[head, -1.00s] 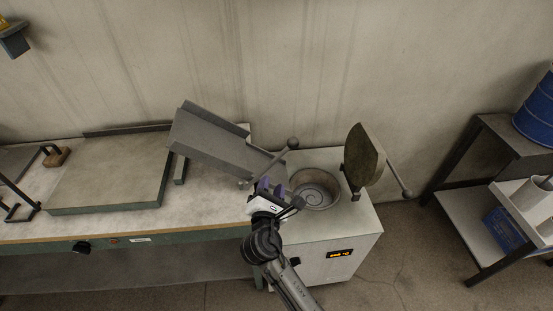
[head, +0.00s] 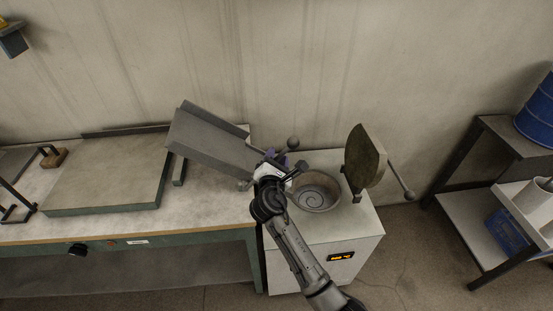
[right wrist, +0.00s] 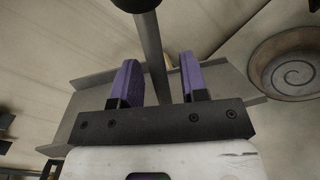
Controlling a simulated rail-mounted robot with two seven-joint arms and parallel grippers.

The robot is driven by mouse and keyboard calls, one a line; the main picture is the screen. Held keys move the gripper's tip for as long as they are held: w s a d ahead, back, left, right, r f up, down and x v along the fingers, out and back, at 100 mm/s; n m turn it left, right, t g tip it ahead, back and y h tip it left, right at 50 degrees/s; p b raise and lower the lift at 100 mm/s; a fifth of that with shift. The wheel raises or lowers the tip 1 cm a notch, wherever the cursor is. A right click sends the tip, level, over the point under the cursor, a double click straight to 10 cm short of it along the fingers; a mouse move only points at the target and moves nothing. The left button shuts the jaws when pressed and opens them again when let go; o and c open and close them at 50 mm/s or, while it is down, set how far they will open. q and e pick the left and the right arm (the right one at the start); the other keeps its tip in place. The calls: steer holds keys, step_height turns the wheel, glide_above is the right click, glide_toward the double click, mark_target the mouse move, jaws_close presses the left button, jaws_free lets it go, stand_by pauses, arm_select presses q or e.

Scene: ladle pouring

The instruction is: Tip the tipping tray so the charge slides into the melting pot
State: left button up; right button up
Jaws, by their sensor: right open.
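The tipping tray (head: 210,142) is a grey open channel left of the melting pot (head: 317,190), its right end toward the pot. I cannot make out any charge on it. The tray's handle knob (head: 293,142) shows just above my right gripper (head: 277,157). In the right wrist view, the handle rod (right wrist: 152,45) runs between the purple fingers of my open gripper (right wrist: 157,82), with the knob (right wrist: 135,3) at the top edge. Contact with the rod is unclear. The pot is a round bowl with a spiral bottom and shows no charge. My left gripper is out of view.
The pot's lid (head: 363,157) stands open on the right, its handle (head: 402,182) sticking out. A flat slab (head: 105,175) lies on the bench to the left. A shelf rack (head: 470,215) with a blue drum (head: 540,112) stands at the far right.

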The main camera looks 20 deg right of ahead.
steer(key=shift+c, duration=0.3)
jaws_close()
